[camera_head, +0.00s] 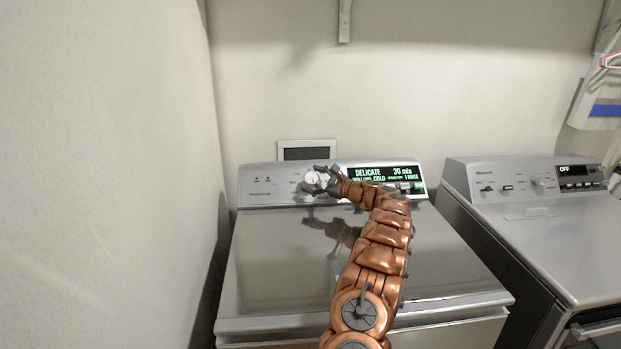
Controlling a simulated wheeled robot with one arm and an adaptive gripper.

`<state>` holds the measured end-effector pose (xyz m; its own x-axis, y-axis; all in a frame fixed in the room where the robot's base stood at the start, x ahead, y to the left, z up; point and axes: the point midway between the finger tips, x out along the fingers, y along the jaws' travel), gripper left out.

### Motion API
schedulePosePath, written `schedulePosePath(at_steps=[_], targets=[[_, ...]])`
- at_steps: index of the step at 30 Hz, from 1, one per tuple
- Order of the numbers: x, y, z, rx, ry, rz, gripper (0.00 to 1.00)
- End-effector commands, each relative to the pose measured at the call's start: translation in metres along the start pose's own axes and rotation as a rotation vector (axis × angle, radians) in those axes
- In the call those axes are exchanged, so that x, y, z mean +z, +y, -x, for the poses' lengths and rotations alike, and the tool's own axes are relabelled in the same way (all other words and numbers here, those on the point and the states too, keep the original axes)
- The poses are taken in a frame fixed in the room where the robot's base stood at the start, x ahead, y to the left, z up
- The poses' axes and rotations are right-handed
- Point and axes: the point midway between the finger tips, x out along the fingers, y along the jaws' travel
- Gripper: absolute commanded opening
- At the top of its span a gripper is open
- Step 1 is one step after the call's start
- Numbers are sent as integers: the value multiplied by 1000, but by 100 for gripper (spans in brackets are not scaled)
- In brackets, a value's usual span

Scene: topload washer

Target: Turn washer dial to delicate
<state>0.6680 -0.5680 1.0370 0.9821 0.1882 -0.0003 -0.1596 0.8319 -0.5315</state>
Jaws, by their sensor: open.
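The topload washer (285,262) stands in the middle of the head view, with a metallic lid and a control panel along its back. Its round light dial (312,178) sits left of the display and is partly hidden by my gripper. The lit display (385,173) reads "DELICATE" and "30 min", with "COLD" and "1 RINSE" in smaller text. My gripper (315,184) is open at the dial, with its fingers around or just in front of it. I cannot tell whether the fingers touch the dial. My copper arm reaches over the lid.
A second machine (530,225) stands at the right, its display (579,170) reading "OFF". A wall (110,170) runs close along the left side. A framed wall box (306,147) is behind the panel. A bracket (344,20) hangs above. The lid surface is clear.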

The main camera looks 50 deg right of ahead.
Motion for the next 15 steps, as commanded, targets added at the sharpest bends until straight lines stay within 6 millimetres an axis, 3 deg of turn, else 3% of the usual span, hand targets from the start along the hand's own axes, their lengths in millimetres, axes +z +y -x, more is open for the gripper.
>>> schedulePosePath(at_steps=[11,15], targets=[[0,0,-6,0,0,1,81],[0,0,-6,0,0,1,68]])
